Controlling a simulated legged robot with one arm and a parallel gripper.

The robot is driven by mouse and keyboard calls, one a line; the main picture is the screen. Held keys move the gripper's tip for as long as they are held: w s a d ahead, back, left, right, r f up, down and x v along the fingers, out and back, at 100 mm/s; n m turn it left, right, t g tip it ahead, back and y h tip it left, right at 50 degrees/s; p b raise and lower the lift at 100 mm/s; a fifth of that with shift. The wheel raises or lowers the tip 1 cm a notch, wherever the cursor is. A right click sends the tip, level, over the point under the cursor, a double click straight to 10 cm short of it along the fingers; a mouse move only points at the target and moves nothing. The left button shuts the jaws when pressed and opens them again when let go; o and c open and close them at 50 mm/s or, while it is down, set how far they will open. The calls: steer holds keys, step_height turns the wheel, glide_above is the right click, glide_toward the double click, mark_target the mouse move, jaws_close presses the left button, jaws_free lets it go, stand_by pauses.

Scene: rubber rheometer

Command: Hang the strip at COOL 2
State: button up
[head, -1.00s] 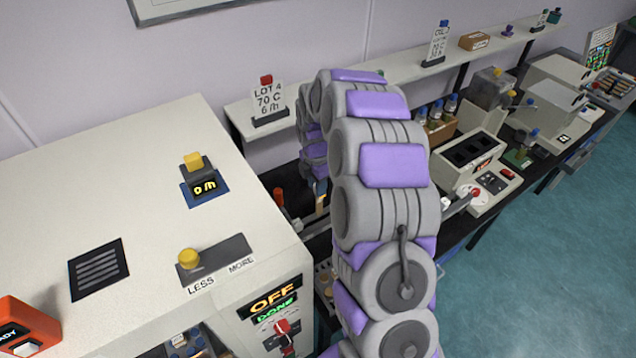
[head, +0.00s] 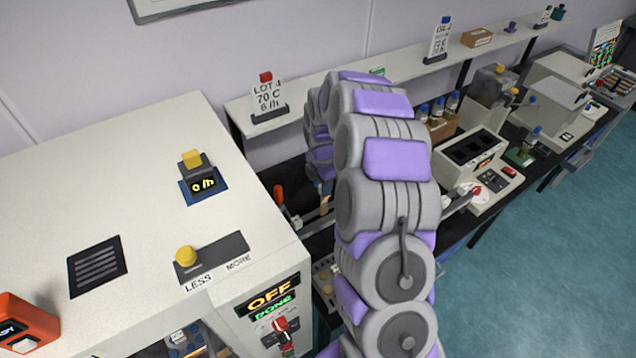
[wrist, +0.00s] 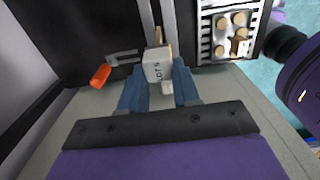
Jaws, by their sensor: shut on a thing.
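In the wrist view my gripper (wrist: 160,92) has its two blue fingers closed on a small pale block with dark lettering (wrist: 158,72). Whether this block is the strip or a tag on it, I cannot tell. A thin tan piece (wrist: 158,36) shows just beyond the block, against a light upright bar. No label reading COOL 2 can be made out in either view.
An orange-handled lever (wrist: 101,75) is left of the fingers. A tray of tan discs (wrist: 226,46) is beyond, to the right. In the head view, a large white cabinet (head: 120,190) stands left and a shelf with a LOT 4 sign (head: 267,95) runs behind my arm.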

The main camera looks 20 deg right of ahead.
mark_target(324, 202)
steer(key=shift+d+f, duration=0.45)
steer(key=shift+d, duration=0.3)
steer(key=shift+d+f, duration=0.1)
steer(key=shift+f, duration=1.95)
steer(key=shift+a+f+b, duration=0.35)
steer(key=shift+a+f, duration=0.35)
steer(key=shift+a, duration=0.3)
steer(key=shift+f, duration=0.2)
steer(key=shift+d+f, duration=0.65)
steer(key=shift+f, duration=0.5)
steer(key=o, duration=0.6)
steer(key=shift+a, duration=0.2)
steer(key=o, duration=0.5)
steer(key=shift+a, duration=0.35)
steer(key=shift+d, duration=0.35)
steer(key=shift+d+r, duration=0.1)
steer(key=shift+r, duration=0.2)
steer(key=shift+a+r+p, duration=0.15)
steer(key=shift+r+p, duration=0.1)
steer(key=shift+r, duration=0.7)
steer(key=shift+a+r+p, duration=0.15)
steer(key=shift+r+p, duration=0.05)
steer(key=shift+r, duration=0.75)
steer(key=shift+d+r, duration=0.1)
steer(key=shift+r, duration=0.75)
steer(key=shift+d, duration=0.1)
